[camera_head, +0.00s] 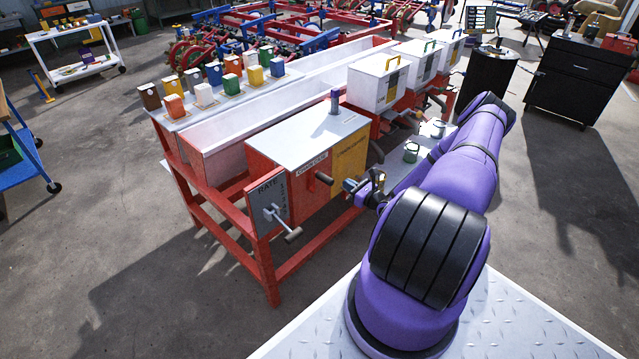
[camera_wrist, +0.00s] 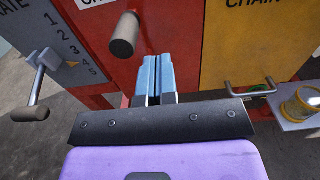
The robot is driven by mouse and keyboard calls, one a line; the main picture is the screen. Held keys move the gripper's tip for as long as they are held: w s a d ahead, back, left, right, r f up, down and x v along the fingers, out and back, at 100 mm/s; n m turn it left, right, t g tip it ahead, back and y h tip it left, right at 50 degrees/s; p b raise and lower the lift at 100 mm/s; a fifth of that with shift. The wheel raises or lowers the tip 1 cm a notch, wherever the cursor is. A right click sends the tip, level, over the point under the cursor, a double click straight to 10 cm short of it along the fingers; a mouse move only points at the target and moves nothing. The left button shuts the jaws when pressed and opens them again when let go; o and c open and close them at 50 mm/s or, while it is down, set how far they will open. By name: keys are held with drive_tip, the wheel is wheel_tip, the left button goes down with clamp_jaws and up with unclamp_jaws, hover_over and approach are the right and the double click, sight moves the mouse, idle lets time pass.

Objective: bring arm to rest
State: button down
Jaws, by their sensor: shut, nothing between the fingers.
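My gripper (camera_head: 352,186) is stretched out over the front of the planter (camera_head: 308,140), beside its red and yellow panels. In the wrist view the two blue fingers of my gripper (camera_wrist: 155,78) lie together with nothing between them. They point at the red panel (camera_wrist: 185,40), just right of and below a brown round handle (camera_wrist: 124,36). I cannot tell whether the fingertips touch the panel. My purple arm reaches from the lower right of the head view, bent at its joints.
A rate plate (camera_head: 270,202) with a lever (camera_head: 292,235) is left of my gripper. A shelf (camera_head: 405,172) with cans (camera_head: 411,152) is at right. White hoppers (camera_head: 378,80) and small coloured boxes (camera_head: 232,84) stand behind. The floor at the lower left is clear.

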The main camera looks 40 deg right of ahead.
drive_tip(key=shift+s+d, duration=0.1)
drive_tip(key=shift+s, duration=0.85)
drive_tip(key=shift+r, duration=0.1)
drive_tip(key=w+a+r+n+g+y, duration=0.35)
drive_tip(key=r+n+y, duration=0.2)
drive_tip(key=r, duration=0.35)
drive_tip(key=w+a+r+n+g+y, duration=0.3)
drive_tip(key=a+r+n+y, duration=0.15)
drive_tip(key=r+n, duration=0.4)
drive_tip(key=s+a+r+n+g+h, duration=0.1)
drive_tip(key=a+r+n+g, duration=0.3)
drive_tip(key=a+r, duration=0.4)
drive_tip(key=s+a+r+n+g, duration=0.2)
drive_tip(key=a+r+n+g, duration=0.2)
drive_tip(key=a+r, duration=0.5)
drive_tip(key=s+a+r+n+g+h, duration=0.1)
drive_tip(key=s+a+r+n+h, duration=0.3)
drive_tip(key=r, duration=0.3)
drive_tip(key=s+a+r+n+g+h, duration=0.2)
drive_tip(key=s+a+r+n, duration=0.15)
drive_tip(key=s+r, duration=0.35)
drive_tip(key=s+a+r+n+t+h, duration=0.1)
drive_tip(key=s+r+n+t+h, duration=0.1)
drive_tip(key=s+r, duration=0.2)
drive_tip(key=s+a+r+n+t+h, duration=0.2)
drive_tip(key=s+r, duration=0.3)
drive_tip(key=s, duration=0.5)
drive_tip(key=shift+s+a+r+n+t, duration=0.15)
drive_tip(key=shift+n+t, duration=0.3)
drive_tip(key=shift+n, duration=0.4)
